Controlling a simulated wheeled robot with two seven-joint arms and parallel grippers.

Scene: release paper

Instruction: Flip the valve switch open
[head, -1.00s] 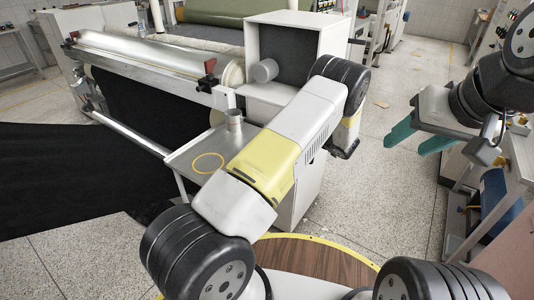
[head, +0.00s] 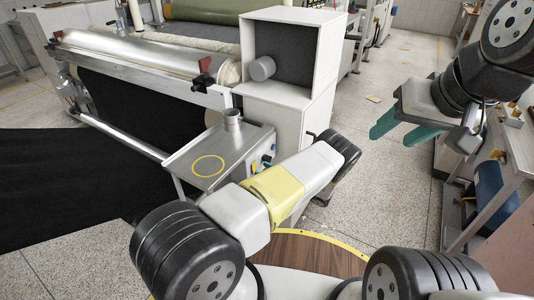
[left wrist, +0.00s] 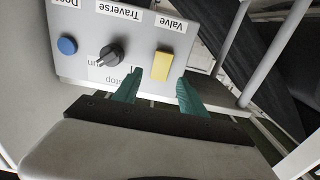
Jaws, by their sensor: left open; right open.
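The yellow valve switch (left wrist: 162,65) is on a light control panel (left wrist: 75,25) in the left wrist view, under an upside-down "Valve" label. My left gripper (left wrist: 157,90) is open, its teal fingers pointing at the panel, one on each side of the switch's near end. I cannot tell whether they touch it. My right gripper (head: 402,128) is open and empty, in the air at the right.
A black knob (left wrist: 111,55) and a blue button (left wrist: 67,46) sit beside the switch. A metal table (head: 190,155) with a short cylinder (head: 232,120) stands near a white cabinet (head: 292,50). A roller machine (head: 140,60) is behind. The floor at centre right is clear.

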